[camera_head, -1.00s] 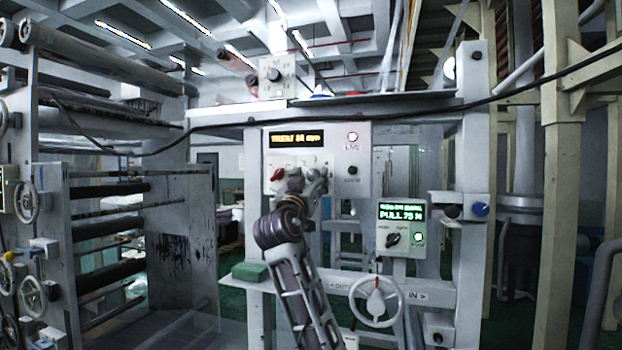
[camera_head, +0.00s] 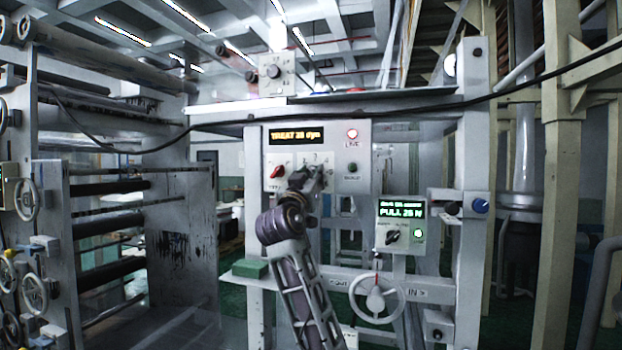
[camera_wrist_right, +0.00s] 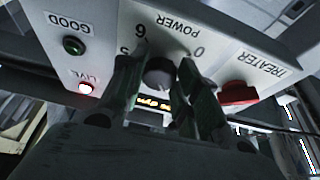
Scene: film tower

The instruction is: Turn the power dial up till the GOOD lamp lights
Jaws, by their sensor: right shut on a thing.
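The white treater panel (camera_head: 361,184) stands ahead in the head view, with a yellow readout (camera_head: 296,135) that seems to say TREAT and a number in the thirties. In the right wrist view the dark round POWER dial (camera_wrist_right: 159,74) sits between the fingers of my right gripper (camera_wrist_right: 158,66), which is shut on it. In the head view this gripper (camera_head: 310,178) covers the dial. The GOOD lamp (camera_wrist_right: 73,45) is dark green and unlit; it also shows in the head view (camera_head: 352,168). The LIVE lamp (camera_wrist_right: 86,88) glows red. My left gripper is not in view.
A red TREATER switch (camera_wrist_right: 238,93) is close beside the right gripper's fingers. A smaller box with a green PULL readout (camera_head: 402,210) hangs lower right, above a white handwheel (camera_head: 376,297). A green block (camera_head: 250,268) lies on a ledge. A black cable (camera_head: 420,116) crosses in front.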

